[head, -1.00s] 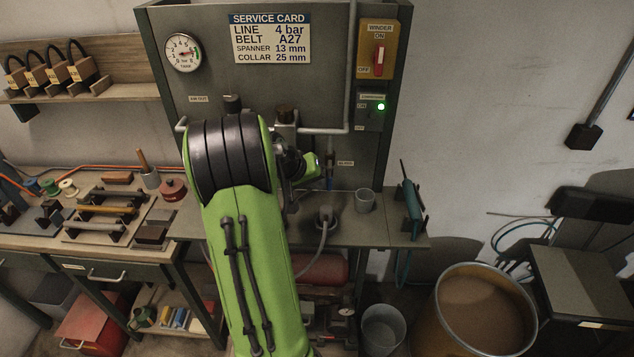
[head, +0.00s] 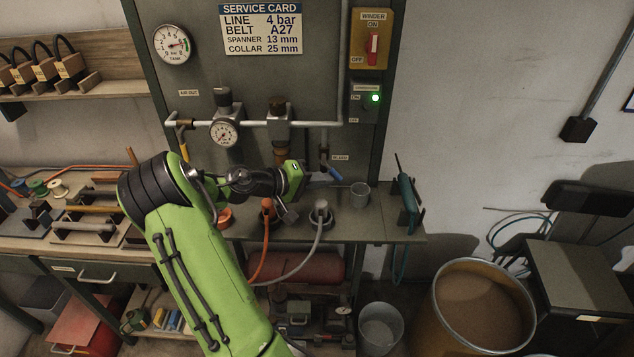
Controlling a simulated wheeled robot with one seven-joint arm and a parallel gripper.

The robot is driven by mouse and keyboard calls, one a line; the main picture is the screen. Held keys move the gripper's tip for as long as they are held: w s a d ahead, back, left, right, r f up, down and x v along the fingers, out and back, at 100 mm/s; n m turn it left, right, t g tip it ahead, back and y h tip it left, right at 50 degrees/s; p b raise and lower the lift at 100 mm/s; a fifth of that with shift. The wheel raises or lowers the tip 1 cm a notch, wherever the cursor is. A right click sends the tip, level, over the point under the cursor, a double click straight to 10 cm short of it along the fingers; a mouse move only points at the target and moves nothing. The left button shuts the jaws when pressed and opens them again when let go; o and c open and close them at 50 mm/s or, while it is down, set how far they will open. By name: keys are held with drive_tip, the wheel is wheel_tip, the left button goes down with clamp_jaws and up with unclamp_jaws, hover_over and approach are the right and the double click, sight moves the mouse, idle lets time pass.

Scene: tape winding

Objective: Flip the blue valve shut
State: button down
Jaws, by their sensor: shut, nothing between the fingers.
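The blue valve handle (head: 334,173) is on a short pipe at the lower right of the panel, beside the label that seems to read BLEED. It slants down to the right from its pivot. My gripper (head: 317,177) comes in from the left, just left of the handle. Its fingers are shut with nothing between them. The fingertips are small and pale here, and I cannot tell whether they touch the handle.
A pressure gauge (head: 224,133) and a yellow lever (head: 184,148) are on the pipework to the left. Orange (head: 267,212) and grey (head: 321,214) hose ends stand below my wrist. A teal tool (head: 408,200) hangs at right.

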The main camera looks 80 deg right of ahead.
drive_tip(key=shift+s+d+r+n+g+h+b, duration=0.25)
drive_tip(key=shift+s+n+g+h, duration=0.2)
drive_tip(key=shift+s+g, duration=0.25)
drive_tip(key=shift+s+d+r+n+g+h+b, duration=0.1)
drive_tip(key=shift+s+n+g+h+b, duration=0.3)
drive_tip(key=shift+s+g, duration=0.25)
drive_tip(key=shift+s, duration=0.1)
drive_tip(key=v, duration=1.5)
drive_tip(key=shift+w+a+p, duration=0.3)
drive_tip(key=shift+p, duration=0.05)
